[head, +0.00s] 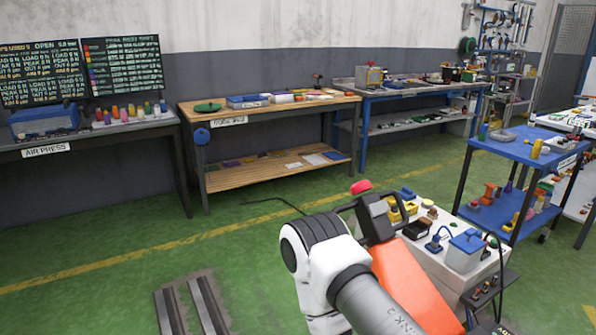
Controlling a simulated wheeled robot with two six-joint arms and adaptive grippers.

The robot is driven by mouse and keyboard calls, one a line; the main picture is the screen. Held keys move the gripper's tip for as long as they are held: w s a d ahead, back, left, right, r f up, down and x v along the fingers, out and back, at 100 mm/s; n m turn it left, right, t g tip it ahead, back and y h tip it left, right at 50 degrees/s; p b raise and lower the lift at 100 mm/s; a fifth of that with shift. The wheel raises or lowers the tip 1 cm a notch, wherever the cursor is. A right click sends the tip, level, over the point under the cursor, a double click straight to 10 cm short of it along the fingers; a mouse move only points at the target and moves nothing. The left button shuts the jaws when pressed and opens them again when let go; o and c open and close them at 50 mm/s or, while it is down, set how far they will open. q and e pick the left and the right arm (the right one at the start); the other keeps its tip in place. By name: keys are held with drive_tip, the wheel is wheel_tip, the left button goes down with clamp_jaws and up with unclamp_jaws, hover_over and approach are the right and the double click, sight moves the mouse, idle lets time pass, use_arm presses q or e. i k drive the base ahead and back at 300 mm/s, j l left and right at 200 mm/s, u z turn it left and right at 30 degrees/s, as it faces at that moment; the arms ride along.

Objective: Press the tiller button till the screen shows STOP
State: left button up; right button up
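An orange tiller arm (408,282) rises from the bottom, right of centre, to a dark grey head (376,218) with a black loop handle (346,206). A red rounded knob (360,187) shows just above the handle; I cannot tell for sure whether it is the tiller button. One of my arms, white and grey, crosses in front of the tiller's left side. Neither gripper can be made out. Two dark screens (122,63) (40,73) stand at the far left with small text; the left one includes OPEN, and I read no STOP.
A white bench (430,262) with several small devices stands right behind the tiller. A blue cart (520,147) is at the right. Workbenches (265,112) line the back wall. Metal rails (208,306) lie on the green floor (110,250), which is mostly clear at left.

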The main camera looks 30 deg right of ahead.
sight(363, 186)
drive_tip(key=i+z, duration=0.95)
drive_tip(key=i+j+z, duration=0.3)
drive_tip(key=z, duration=0.15)
drive_tip(key=i+j+z, duration=0.35)
drive_tip(key=z, duration=0.15)
drive_tip(key=j, duration=0.1)
